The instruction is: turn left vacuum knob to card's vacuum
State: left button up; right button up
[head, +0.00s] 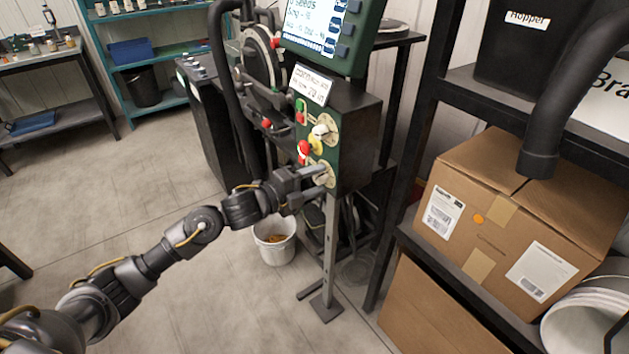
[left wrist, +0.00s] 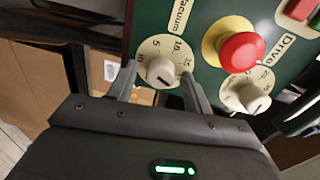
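The vacuum knob (left wrist: 160,70) is a cream knob on a pale dial on the green meter panel, with the word Vacuum beside it in the left wrist view. My left gripper (left wrist: 159,74) has its two fingers apart, one on each side of this knob; contact is not clear. In the head view my left gripper (head: 318,171) is at the lowest dial of the panel and hides most of it. The card (head: 311,85) is white and sits above the panel under the screen; its small print is hard to read. My right gripper is not in view.
A red button (left wrist: 242,52) on a yellow ring and the Drive knob (left wrist: 251,97) are close to the right finger. A white bucket (head: 274,241) stands below my left arm. A black shelf with a cardboard box (head: 515,215) stands at right. Open floor lies at left.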

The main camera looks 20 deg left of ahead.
pick_arm(q)
jog(key=shift+a, duration=0.1)
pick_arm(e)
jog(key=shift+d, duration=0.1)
pick_arm(q)
jog(key=f+b+v, duration=0.1)
jog(key=v, duration=0.9)
jog(key=shift+s+a+r+b, duration=0.25)
jog(key=shift+r+b, duration=0.1)
jog(key=shift+r, duration=0.15)
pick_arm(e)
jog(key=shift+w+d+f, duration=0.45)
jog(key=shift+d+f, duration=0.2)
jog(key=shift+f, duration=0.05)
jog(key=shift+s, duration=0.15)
